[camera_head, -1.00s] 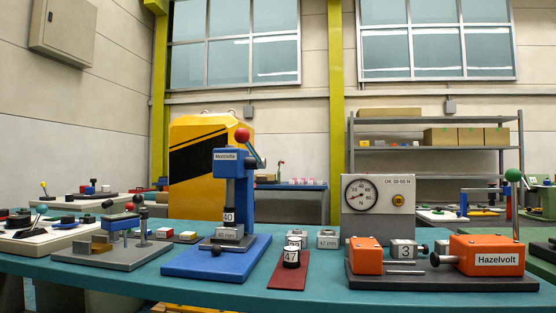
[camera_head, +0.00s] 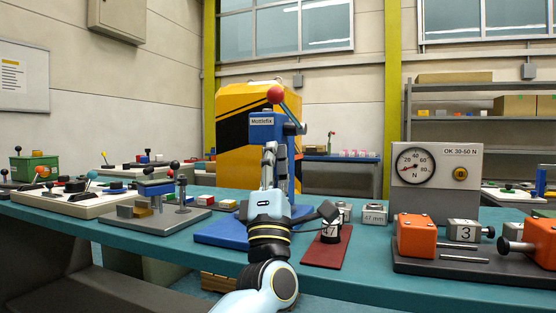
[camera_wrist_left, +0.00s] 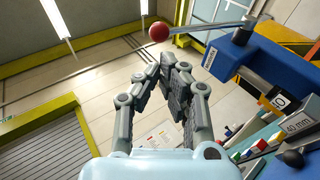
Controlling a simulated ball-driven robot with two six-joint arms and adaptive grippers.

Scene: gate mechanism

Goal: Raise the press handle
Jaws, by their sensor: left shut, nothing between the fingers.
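The blue press (camera_head: 262,132) stands on its blue base plate (camera_head: 215,230) on the teal bench. Its handle is a grey lever with a red ball (camera_head: 275,94), which sits just above the press head, with the lever running down to the right. My left gripper (camera_head: 269,150) is in front of the press column, below the ball, and hides much of the column. In the left wrist view the red ball (camera_wrist_left: 158,31) is beyond the closed, empty fingers (camera_wrist_left: 172,66), apart from them. The lever (camera_wrist_left: 205,26) runs right to its pivot. My right gripper is not in view.
A gauge box (camera_head: 437,190) and orange clamp blocks (camera_head: 416,236) are farther right. A grey fixture (camera_head: 153,221) stands left of the press.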

